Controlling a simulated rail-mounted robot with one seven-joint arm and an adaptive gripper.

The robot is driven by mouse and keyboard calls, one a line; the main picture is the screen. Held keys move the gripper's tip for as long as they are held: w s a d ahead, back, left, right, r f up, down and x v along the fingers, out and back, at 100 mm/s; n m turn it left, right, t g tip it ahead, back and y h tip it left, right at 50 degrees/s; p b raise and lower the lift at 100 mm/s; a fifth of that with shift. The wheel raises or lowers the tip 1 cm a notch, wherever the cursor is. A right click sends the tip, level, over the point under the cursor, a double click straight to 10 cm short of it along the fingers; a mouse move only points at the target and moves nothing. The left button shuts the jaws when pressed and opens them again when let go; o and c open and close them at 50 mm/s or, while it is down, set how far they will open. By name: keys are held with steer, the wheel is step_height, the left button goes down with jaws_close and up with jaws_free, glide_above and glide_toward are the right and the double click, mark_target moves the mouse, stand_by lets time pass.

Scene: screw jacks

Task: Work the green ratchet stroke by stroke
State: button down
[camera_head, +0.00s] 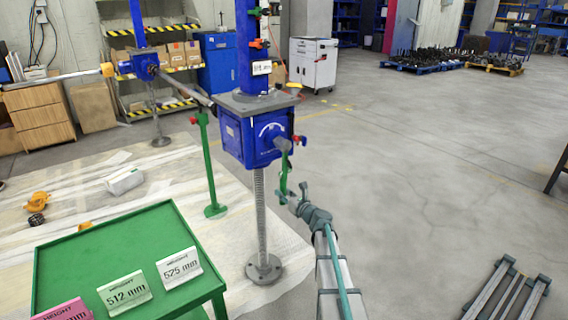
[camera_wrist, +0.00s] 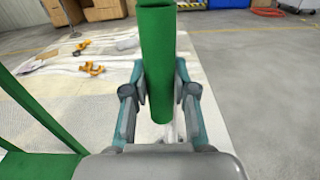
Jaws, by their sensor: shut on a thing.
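The blue screw jack gearbox (camera_head: 238,140) stands in the middle of the head view, with a white curved arrow on its face. A threaded screw (camera_head: 260,215) runs down from it to a round grey foot. The green ratchet (camera_head: 284,174) hangs down from the shaft at the gearbox's right side. My gripper (camera_head: 291,196) is at the ratchet's lower end. In the wrist view, the green ratchet's tube (camera_wrist: 157,50) stands between the two fingers of my gripper (camera_wrist: 159,92), which are shut on it. The tube's end shows just below the fingertips.
A green table (camera_head: 120,255) at the lower left carries height cards, including 512 mm (camera_head: 125,294) and 575 mm (camera_head: 178,267). A green stand (camera_head: 208,165) supports a shaft behind the gearbox. A grey frame (camera_head: 508,292) lies at lower right.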

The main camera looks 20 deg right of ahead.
steer(key=s+a+r+m+p, duration=0.2)
steer(key=a+m+p, duration=0.3)
steer(key=a, duration=0.4)
steer(key=shift+r+m+p, duration=0.3)
steer(key=shift+r+p, duration=0.1)
steer(key=shift+r, duration=0.15)
steer(key=shift+w+d+f+n+b, duration=0.15)
steer(key=shift+d+f+n+b, duration=0.2)
steer(key=shift+d+b, duration=0.25)
steer(key=shift+w+d+f+n+b, duration=0.2)
steer(key=shift+d+n+b, duration=0.3)
steer(key=shift+d, duration=0.25)
steer(key=shift+w+d+f+n+b, duration=0.15)
steer(key=shift+d+f+n+b, duration=0.2)
steer(key=shift+d+b, duration=0.25)
